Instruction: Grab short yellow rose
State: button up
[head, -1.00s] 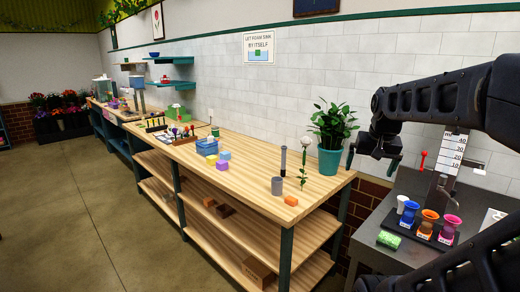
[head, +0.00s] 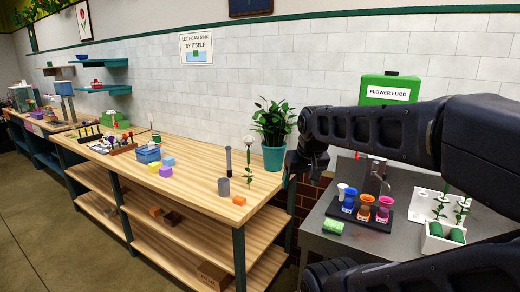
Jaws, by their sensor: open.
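I cannot make out a yellow rose. On the grey counter at the right, several green leafy stems (head: 438,207) stand at a white holder; their tops are hidden behind my arm or too small to tell. A single tall stem with a white bloom (head: 248,141) stands on the wooden bench. My gripper (head: 303,180) is open and appears empty, in the air in front of the potted plant's right side, left of the counter stems.
A green flower food box (head: 388,91) stands behind.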

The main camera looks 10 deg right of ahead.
jog(key=w+d+r+n+g+h, duration=0.2)
jog(key=w+d+n, duration=0.55)
jog(key=d, duration=0.75)
jog(key=w+d+r+n+g+h, duration=0.15)
jog(key=w+d+n, duration=0.25)
jog(key=w+d, duration=0.8)
jog(key=s+d+n, duration=0.3)
jog(key=d, duration=0.8)
jog(key=s+d+n, duration=0.2)
jog(key=d, duration=0.8)
jog(key=s+d+f+n, duration=0.1)
jog(key=s+d+n, duration=0.1)
jog(key=s+d, duration=0.55)
jog(key=s+d+f+n, duration=0.1)
jog(key=s+d+n, duration=0.25)
jog(key=d, duration=0.65)
jog(key=shift+m+h, duration=0.35)
jog(key=shift+m, duration=0.15)
jog(key=shift+s+x, duration=0.2)
jog(key=shift+x, duration=5.15)
jog(key=shift+d, duration=0.15)
jog(key=c, duration=0.8)
